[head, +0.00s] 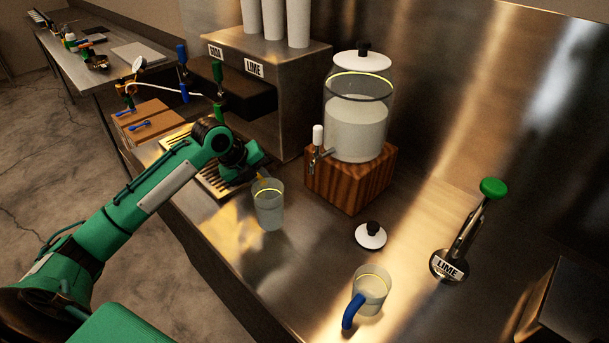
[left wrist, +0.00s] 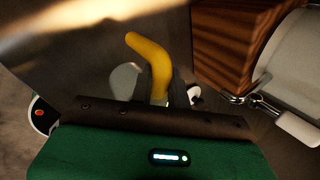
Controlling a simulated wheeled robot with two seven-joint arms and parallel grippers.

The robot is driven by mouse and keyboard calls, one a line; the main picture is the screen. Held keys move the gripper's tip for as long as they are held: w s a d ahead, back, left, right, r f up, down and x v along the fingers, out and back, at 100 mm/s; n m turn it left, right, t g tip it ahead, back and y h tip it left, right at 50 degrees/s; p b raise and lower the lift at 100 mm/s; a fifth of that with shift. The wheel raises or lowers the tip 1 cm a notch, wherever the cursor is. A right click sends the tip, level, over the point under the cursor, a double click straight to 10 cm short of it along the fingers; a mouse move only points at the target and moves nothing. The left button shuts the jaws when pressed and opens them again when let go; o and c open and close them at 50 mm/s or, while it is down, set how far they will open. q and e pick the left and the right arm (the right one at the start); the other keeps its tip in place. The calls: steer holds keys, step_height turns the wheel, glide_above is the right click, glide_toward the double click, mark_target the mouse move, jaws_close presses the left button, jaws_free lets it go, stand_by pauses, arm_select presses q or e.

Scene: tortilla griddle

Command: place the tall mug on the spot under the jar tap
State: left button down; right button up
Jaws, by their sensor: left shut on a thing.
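The tall mug (head: 269,212) is clear, with a yellow handle and a yellow ring near its rim. It looks about upright in front of and left of the jar. My left gripper (head: 257,178) is shut on its yellow handle, which also shows in the left wrist view (left wrist: 150,62). I cannot tell whether the mug's base touches the counter. The glass jar (head: 357,125) stands on a wooden block (head: 350,180). Its tap (head: 316,155) has a white handle and points left; it also shows in the left wrist view (left wrist: 260,101). The mug is apart from the tap. My right gripper is not in view.
A shorter mug (head: 371,288) with a blue handle stands at the front. A white lid (head: 370,236) lies before the block. A LIME lever tool (head: 464,235) is at the right. A slatted drip tray (head: 212,182) is behind my gripper. Counter between mug and block is clear.

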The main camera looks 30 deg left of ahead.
arm_select(q)
steer(key=w+d+f+p, duration=0.3)
steer(key=w+d+p, duration=0.2)
steer(key=w, duration=0.5)
steer(key=shift+w+d+f+p, duration=0.2)
steer(key=shift+d+f+p, duration=0.15)
steer(key=shift+d, duration=0.55)
steer(key=c, duration=1.3)
jaws_free()
steer(key=shift+c, duration=0.2)
steer(key=b+v, duration=0.3)
steer(key=v, duration=0.9)
steer(key=shift+r, duration=0.1)
